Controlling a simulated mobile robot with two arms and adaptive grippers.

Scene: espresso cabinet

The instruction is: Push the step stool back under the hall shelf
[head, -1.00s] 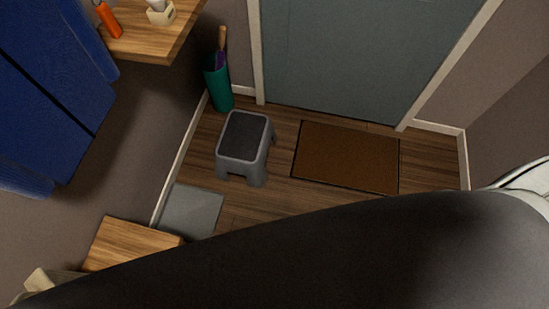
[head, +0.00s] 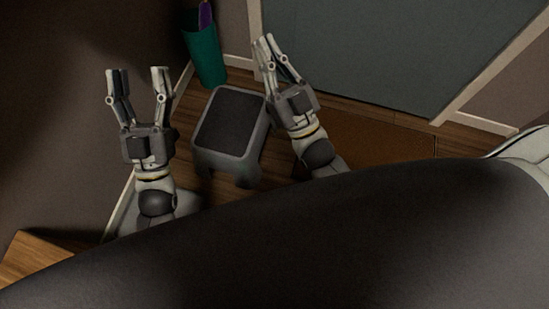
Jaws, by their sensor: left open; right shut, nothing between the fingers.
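The grey step stool (head: 229,122) with a dark top stands on the wood floor in the middle of the head view. My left gripper (head: 138,84) is open and empty, to the left of the stool. My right gripper (head: 267,50) is shut with nothing in it, at the stool's upper right; I cannot tell whether it touches the stool. The lower parts of both arms are hidden behind my dark body. The hall shelf cannot be made out for certain; a wooden surface (head: 40,257) shows at the lower left.
A teal umbrella holder (head: 205,55) stands behind the stool against the wall. A blue-grey door (head: 370,45) fills the back, with a brown doormat (head: 375,139) before it, partly covered by my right arm and body. The left wall is close to my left gripper.

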